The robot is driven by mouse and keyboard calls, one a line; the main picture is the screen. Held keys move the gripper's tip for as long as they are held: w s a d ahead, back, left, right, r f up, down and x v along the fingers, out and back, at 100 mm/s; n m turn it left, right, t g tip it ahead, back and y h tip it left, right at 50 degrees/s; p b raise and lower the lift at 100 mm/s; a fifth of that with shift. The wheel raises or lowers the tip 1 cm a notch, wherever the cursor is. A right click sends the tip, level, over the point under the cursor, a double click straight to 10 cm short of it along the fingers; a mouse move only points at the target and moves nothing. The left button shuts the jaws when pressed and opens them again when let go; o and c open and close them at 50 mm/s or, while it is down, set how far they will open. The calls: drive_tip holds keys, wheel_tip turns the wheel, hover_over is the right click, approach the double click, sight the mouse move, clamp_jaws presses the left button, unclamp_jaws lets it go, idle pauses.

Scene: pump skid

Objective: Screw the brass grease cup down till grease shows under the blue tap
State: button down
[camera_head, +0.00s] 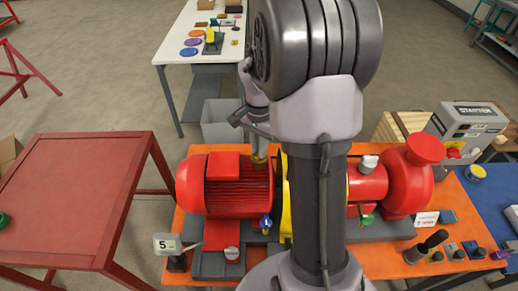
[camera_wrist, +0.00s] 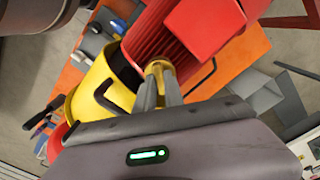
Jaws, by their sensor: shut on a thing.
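The brass grease cup (camera_head: 259,164) stands on top of the red motor's right end, beside the yellow guard. In the wrist view the brass cup (camera_wrist: 158,67) shows between my fingertips. My gripper (camera_head: 257,152) reaches down from above and is shut on the cup; in the wrist view both fingers (camera_wrist: 158,88) close around it. The blue tap (camera_head: 266,222) is low on the front of the motor's right end. It is small, and I cannot tell whether any grease shows under it. My arm hides the middle of the skid.
The red motor (camera_head: 222,187), yellow guard (camera_head: 285,212) and red pump (camera_head: 405,184) sit on an orange bench. A green tap (camera_head: 366,219) is below the pump side. A counter reading 5 (camera_head: 166,245) stands front left.

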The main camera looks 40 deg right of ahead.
drive_tip(key=shift+r, duration=0.1)
idle(0.3)
drive_tip(key=c, duration=1.4)
unclamp_jaws()
drive_tip(key=shift+c, duration=0.2)
wheel_tip(320, 180, up, 17)
drive_tip(key=p, duration=0.2)
drive_tip(key=shift+r+p, duration=0.15)
drive_tip(key=shift+p, duration=0.25)
